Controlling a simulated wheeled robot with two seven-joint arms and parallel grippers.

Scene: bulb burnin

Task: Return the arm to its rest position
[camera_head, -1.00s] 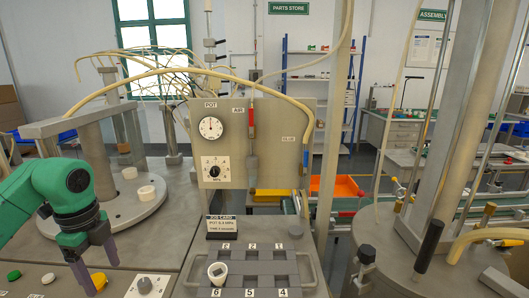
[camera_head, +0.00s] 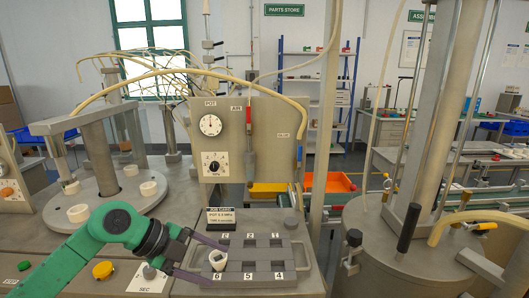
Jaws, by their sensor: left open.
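My green left arm comes in from the lower left. My left gripper (camera_head: 219,266) is open, with its two dark purple fingers spread over the left end of the grey numbered tray (camera_head: 302,263). The other slots that I can see look empty. My right gripper is not in view.
A round plate (camera_head: 106,205) with white rings is at left. A large metal drum machine (camera_head: 385,258) is at right. A yellow button (camera_head: 103,270) lies below the arm.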

